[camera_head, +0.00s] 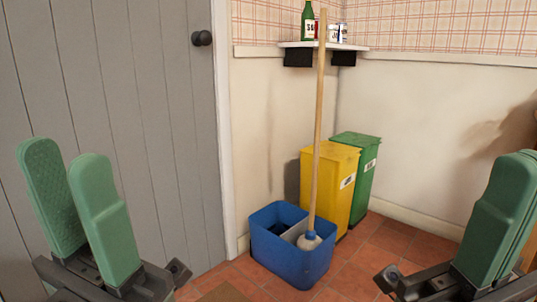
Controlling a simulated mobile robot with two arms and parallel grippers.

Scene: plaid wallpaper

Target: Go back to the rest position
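My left gripper (64,155) is at the lower left, in front of the grey plank door. Its two green fingers point up with a narrow gap between them, and nothing is held there. My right gripper (515,165) is at the lower right edge, in front of the cream wall. Its green fingers lie close against each other, with no gap or held thing visible. Both grippers are apart from the objects in the room.
A blue bucket (284,264) with a wooden-handled mop (317,130) stands on the tiled floor in the corner. Behind it are a yellow bin (319,172) and a green bin (371,180). A wall shelf (350,46) holds a green bottle (308,22) and cans.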

